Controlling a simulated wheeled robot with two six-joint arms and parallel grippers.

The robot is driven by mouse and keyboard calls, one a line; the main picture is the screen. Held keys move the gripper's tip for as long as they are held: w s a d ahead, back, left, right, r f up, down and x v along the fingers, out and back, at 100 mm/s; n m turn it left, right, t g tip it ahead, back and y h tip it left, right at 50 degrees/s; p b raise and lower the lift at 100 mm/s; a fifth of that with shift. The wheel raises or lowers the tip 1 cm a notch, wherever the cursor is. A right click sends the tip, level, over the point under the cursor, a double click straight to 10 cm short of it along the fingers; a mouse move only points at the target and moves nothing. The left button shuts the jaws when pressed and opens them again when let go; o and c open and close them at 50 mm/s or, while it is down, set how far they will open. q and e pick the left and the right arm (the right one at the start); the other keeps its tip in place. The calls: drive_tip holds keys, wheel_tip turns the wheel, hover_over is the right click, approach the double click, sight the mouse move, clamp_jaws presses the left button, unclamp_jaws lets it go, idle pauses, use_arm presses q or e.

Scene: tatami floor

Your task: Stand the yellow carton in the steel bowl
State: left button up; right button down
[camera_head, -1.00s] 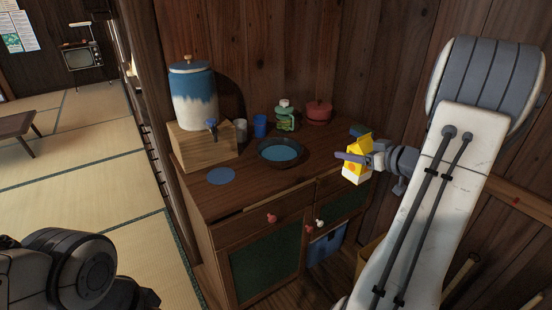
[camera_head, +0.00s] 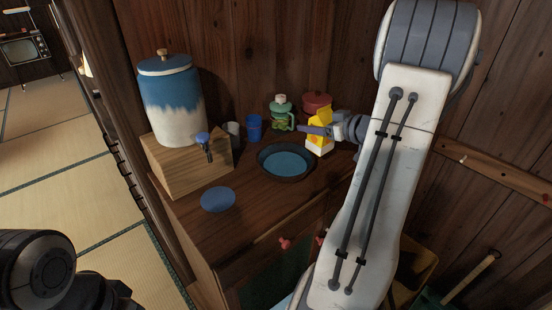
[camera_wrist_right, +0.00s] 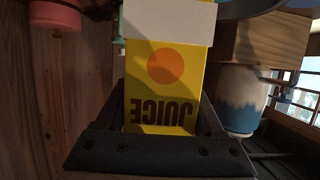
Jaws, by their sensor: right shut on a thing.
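The yellow juice carton (camera_head: 319,144), with a white base, is upright in my right gripper (camera_head: 314,131), which is shut on it around the middle. In the right wrist view the carton (camera_wrist_right: 163,85) fills the centre between the dark fingers, with its lettering upside down. The round bowl (camera_head: 259,168) stands on the cabinet top, dark-rimmed with a blue-looking inside; it appears empty. The carton is just right of and behind the bowl's right rim; I cannot tell its height above the wood. Part of my left arm shows at bottom left, but its gripper does not.
Behind the bowl stand a grey cup (camera_head: 232,133), a blue cup (camera_head: 254,127), a green-and-white bottle (camera_head: 281,114) and a red lidded pot (camera_head: 317,101). A blue-white dispenser (camera_head: 172,103) sits on a wooden box (camera_head: 187,165) at left. A blue disc (camera_head: 218,199) lies in front.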

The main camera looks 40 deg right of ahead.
drive_tip(key=shift+w+a+f+b, duration=0.55)
drive_tip(key=shift+w+a+f, duration=0.6)
drive_tip(key=shift+f, duration=0.5)
drive_tip(key=shift+w+a+f+b, duration=0.5)
drive_tip(key=shift+w+a+f, duration=0.65)
drive_tip(key=shift+f, duration=0.5)
drive_tip(key=shift+w+a+f+b, duration=0.55)
drive_tip(key=shift+w+a+f, duration=0.6)
drive_tip(key=shift+f, duration=0.5)
drive_tip(key=shift+f, duration=0.2)
unclamp_jaws()
drive_tip(key=shift+r, duration=0.25)
drive_tip(key=p+v, duration=0.1)
drive_tip(key=v, duration=1.1)
drive_tip(key=shift+f+p, duration=0.1)
drive_tip(key=shift+p, duration=0.2)
drive_tip(key=shift+s, duration=0.1)
